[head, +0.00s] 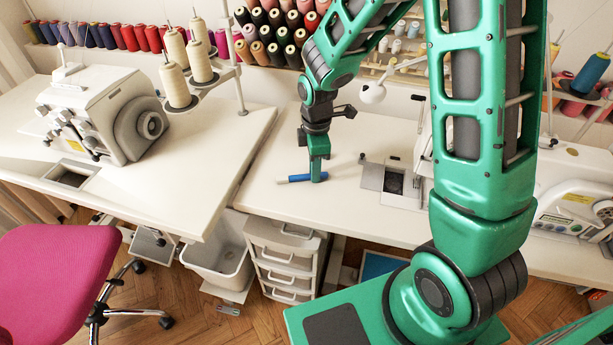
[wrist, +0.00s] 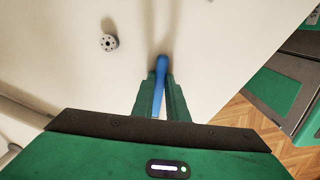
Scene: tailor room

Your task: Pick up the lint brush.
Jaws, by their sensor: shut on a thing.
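The lint brush (head: 301,178) is a slim blue bar with a pale end at its left in the head view. It is at the white table top, near the front edge. My gripper (head: 317,177) comes down on it from above and is shut on it. In the wrist view the brush's blue part (wrist: 161,72) runs between the green fingers of my gripper (wrist: 160,98) and sticks out past their tips. I cannot tell whether the brush touches the table or is just above it.
The right table (head: 270,205) is mostly clear around the brush. A small round metal part (wrist: 108,42) lies nearby. A white sewing machine (head: 105,115) stands on the left table. Thread spools (head: 275,45) line the back. A drawer unit (head: 285,262) and pink chair (head: 60,280) are in front.

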